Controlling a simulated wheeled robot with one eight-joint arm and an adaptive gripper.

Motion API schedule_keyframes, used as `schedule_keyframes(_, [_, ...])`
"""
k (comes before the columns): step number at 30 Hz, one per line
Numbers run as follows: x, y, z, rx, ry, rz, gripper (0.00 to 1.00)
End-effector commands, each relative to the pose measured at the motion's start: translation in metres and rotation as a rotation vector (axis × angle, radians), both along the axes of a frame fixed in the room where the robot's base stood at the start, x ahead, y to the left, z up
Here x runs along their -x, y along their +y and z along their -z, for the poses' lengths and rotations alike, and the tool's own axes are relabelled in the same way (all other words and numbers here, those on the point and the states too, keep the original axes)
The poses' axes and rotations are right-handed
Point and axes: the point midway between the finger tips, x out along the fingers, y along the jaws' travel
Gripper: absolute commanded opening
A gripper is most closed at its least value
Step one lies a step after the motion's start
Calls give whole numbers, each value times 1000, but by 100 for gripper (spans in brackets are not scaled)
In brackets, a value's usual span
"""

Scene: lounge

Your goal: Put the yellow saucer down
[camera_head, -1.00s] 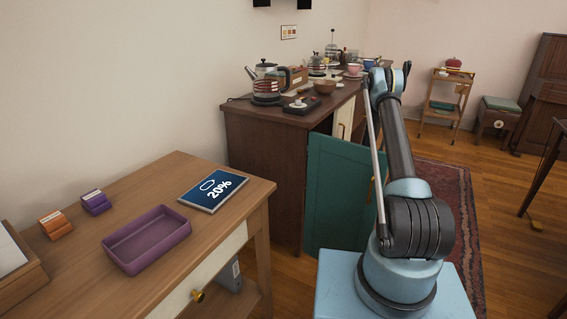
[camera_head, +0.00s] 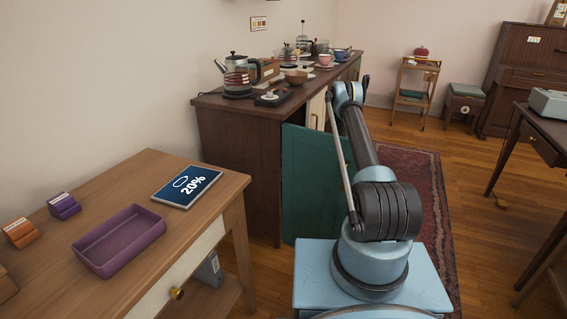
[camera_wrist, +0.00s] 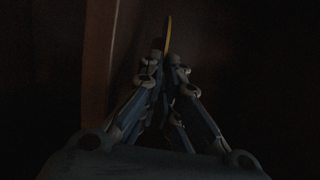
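The yellow saucer (camera_wrist: 168,34) shows in the wrist view as a thin, upright yellow edge seen edge-on. My gripper (camera_wrist: 166,72) is closed on it, with the saucer standing out beyond the fingertips. The surroundings there are very dark, with a brown panel to the left. In the head view my arm reaches away toward the dark wooden cabinet (camera_head: 238,150) with its green door (camera_head: 308,190) open. My gripper and the saucer are hidden in that view.
Kettles, a brown bowl (camera_head: 296,77) and cups crowd the cabinet top. A red rug (camera_head: 415,190) lies right of the cabinet; floor beyond is open.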

Motion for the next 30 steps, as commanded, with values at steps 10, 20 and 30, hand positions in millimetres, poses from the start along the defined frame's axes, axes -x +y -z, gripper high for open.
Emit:
schedule_keyframes(10, [0,0,4,0,0,0,0])
schedule_keyframes(20, [0,0,12,0,0,0,0])
schedule_keyframes(30, [0,0,18,4,1,0,13])
